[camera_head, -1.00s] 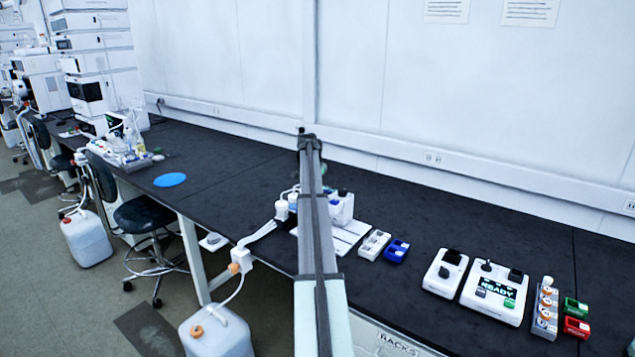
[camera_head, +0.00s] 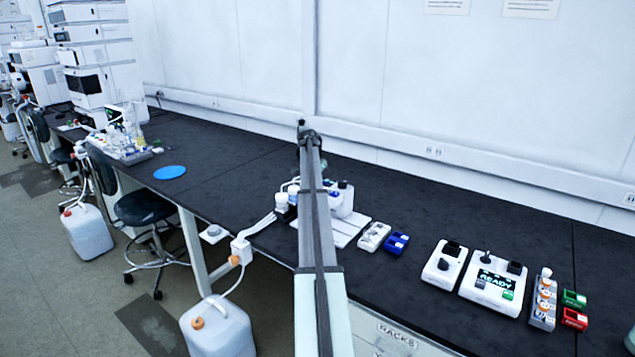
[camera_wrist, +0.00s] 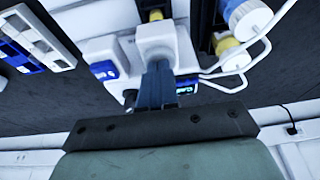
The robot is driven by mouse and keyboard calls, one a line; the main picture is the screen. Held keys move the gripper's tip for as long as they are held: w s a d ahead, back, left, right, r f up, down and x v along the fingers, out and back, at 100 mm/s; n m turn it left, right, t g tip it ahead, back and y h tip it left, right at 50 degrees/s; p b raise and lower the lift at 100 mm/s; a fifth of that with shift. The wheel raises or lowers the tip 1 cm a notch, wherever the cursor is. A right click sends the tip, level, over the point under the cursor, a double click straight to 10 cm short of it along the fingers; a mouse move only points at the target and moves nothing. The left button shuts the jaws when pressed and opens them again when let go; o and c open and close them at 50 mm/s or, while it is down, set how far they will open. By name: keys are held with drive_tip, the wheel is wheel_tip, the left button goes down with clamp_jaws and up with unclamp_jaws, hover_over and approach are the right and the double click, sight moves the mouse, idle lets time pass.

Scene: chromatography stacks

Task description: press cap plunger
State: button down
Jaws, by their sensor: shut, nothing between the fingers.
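My gripper (camera_wrist: 158,88) shows in the wrist view with its narrow fingers together and nothing between them. The fingertips reach toward a white block (camera_wrist: 155,36) on a white bench device (camera_wrist: 100,48); I cannot tell whether they touch it. The device has a blue panel (camera_wrist: 104,70) and a small lit screen (camera_wrist: 187,88). I cannot tell for certain which part is the cap plunger. In the head view the white device (camera_head: 345,204), with a dark knob on top, stands partly behind my arm.
Blue-and-white capped bottles (camera_wrist: 248,20) with white tubing are right of the device in the wrist view. In the head view, a white rack (camera_head: 374,236), a blue rack (camera_head: 397,243), a white READY unit (camera_head: 493,284) and a vial rack (camera_head: 543,303) stand rightward.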

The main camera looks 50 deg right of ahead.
drive_tip(key=d+v, duration=0.1)
drive_tip(key=v, duration=1.3)
idle(0.5)
